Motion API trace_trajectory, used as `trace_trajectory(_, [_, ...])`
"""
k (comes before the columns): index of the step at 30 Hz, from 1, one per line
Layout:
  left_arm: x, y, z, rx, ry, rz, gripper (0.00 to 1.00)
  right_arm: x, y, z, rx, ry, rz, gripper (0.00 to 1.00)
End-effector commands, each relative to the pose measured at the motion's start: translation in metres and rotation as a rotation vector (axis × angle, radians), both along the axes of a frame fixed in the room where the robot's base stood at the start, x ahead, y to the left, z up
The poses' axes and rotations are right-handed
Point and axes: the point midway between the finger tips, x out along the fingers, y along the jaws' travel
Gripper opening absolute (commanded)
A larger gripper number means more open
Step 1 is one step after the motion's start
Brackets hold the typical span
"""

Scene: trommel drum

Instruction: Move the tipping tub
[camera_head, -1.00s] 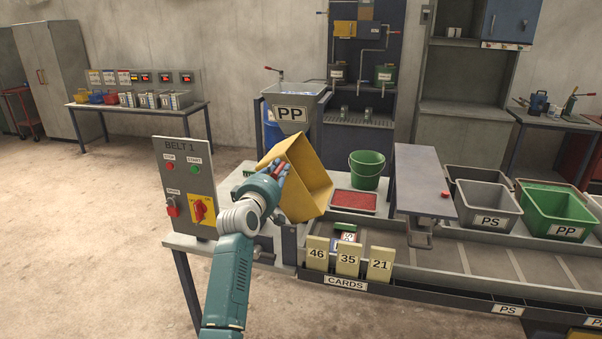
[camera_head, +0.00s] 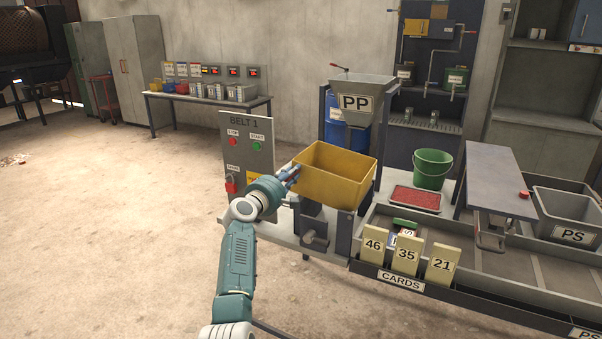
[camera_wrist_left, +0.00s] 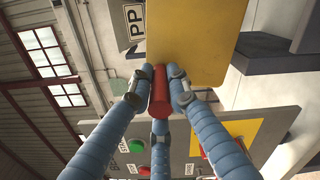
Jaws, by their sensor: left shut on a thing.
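The yellow tipping tub (camera_head: 337,184) sits upright with its open top facing up, at the left end of the workbench beside the belt. My left gripper (camera_head: 291,176) is at the tub's left side. In the left wrist view, its blue fingers (camera_wrist_left: 160,84) are closed around a red handle (camera_wrist_left: 159,100) against the yellow tub wall (camera_wrist_left: 195,50). The handle is mostly hidden in the head view. My right gripper is not in view.
The BELT 1 control panel (camera_head: 246,150) stands close behind my left gripper. A PP hopper (camera_head: 372,90) is behind the tub. A red tray (camera_head: 414,200), a green bucket (camera_head: 432,169) and number cards (camera_head: 406,256) are to the right.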

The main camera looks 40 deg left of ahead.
Motion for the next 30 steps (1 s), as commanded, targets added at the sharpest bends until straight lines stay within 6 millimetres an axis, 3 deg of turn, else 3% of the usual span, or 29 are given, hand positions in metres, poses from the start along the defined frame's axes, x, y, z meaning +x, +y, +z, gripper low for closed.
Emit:
trace_trajectory(10, [-0.004, 0.015, -0.023, -0.123, -0.043, 0.003, 0.00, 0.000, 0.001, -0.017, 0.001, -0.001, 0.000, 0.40])
trace_trajectory(26, [-0.004, 0.016, -0.027, -0.143, -0.045, 0.003, 0.00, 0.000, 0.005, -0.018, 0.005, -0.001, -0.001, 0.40])
trace_trajectory(27, [-0.004, 0.016, -0.027, -0.143, -0.045, 0.003, 0.22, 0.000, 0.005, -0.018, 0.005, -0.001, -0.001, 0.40])
trace_trajectory(29, [-0.004, 0.016, -0.028, -0.143, -0.044, 0.002, 0.34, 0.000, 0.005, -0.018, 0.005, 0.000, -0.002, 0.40])
trace_trajectory(30, [-0.004, 0.015, -0.028, -0.142, -0.044, 0.002, 0.36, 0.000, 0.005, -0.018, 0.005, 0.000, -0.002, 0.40])
